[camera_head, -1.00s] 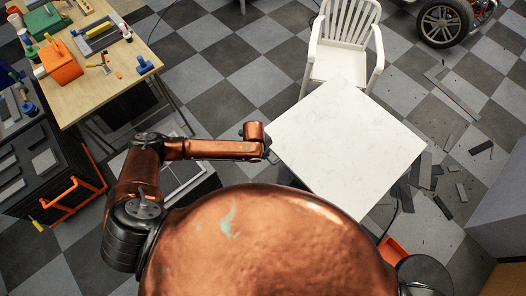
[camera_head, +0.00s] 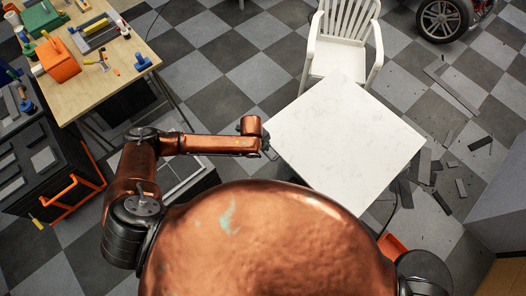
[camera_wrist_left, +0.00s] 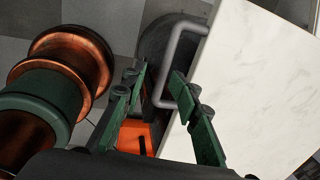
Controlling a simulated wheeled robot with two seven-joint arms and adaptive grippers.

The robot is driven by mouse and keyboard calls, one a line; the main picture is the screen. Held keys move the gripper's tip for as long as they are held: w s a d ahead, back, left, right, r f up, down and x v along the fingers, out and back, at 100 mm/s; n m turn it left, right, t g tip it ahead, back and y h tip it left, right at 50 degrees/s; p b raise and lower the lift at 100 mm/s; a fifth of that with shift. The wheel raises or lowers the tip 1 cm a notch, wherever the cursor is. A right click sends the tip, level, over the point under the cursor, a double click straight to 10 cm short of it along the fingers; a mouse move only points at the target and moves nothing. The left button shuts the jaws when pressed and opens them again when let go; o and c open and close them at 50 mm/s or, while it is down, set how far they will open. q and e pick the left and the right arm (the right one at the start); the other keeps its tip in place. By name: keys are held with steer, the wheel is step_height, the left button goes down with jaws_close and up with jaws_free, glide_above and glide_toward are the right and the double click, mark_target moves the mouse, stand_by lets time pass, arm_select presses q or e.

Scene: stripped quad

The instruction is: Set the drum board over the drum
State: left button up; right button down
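The drum board, a white marbled square panel (camera_head: 345,130), lies flat at right of centre in the head view. It also fills the right of the left wrist view (camera_wrist_left: 262,85), where a grey U-shaped handle (camera_wrist_left: 170,62) juts from its near edge. My left gripper (camera_head: 268,150) is at the board's left corner. In the wrist view its green fingers (camera_wrist_left: 160,80) are apart, with the handle bar between them. I cannot tell whether they touch it. A dark round surface (camera_wrist_left: 153,42) shows behind the handle, possibly the drum; the rest is hidden. My right gripper is out of view.
A white chair (camera_head: 342,40) stands just beyond the board. A wooden table with tools (camera_head: 100,85) and a dark cabinet with an orange handle (camera_head: 72,208) are at left. Dark debris (camera_head: 440,175) lies on the floor at right. An orange object (camera_head: 392,245) is near my body.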

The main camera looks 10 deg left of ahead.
arm_select(q)
step_height(320, 180, up, 10)
steer(key=s+a, duration=0.1)
steer(key=shift+s+f, duration=0.2)
steer(key=shift+s, duration=0.15)
